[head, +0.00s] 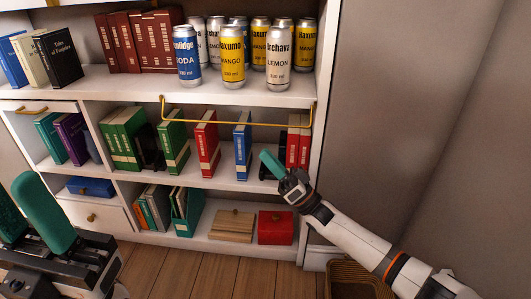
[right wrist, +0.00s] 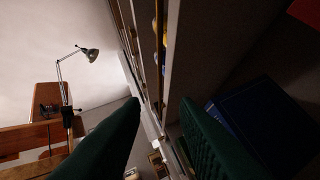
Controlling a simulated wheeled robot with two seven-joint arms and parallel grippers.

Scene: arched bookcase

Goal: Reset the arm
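My right gripper (head: 272,163) reaches in from the right to the middle shelf of the bookcase, between the blue book (head: 243,146) and the red books (head: 299,148). In the right wrist view its two dark green fingers (right wrist: 163,115) stand apart with nothing held between them. A blue book (right wrist: 258,115) shows close beside the right finger there. My left gripper (head: 27,215) is at the lower left of the head view, in front of the bookcase. Its green fingers are apart and no object shows between them.
The white bookcase (head: 320,100) has a yellow rail (head: 235,123) above the middle shelf. Several cans (head: 232,58) stand on the upper shelf. A red box (head: 275,228) and a wooden box (head: 233,225) sit low. A wicker basket (head: 345,272) stands on the floor below my right arm.

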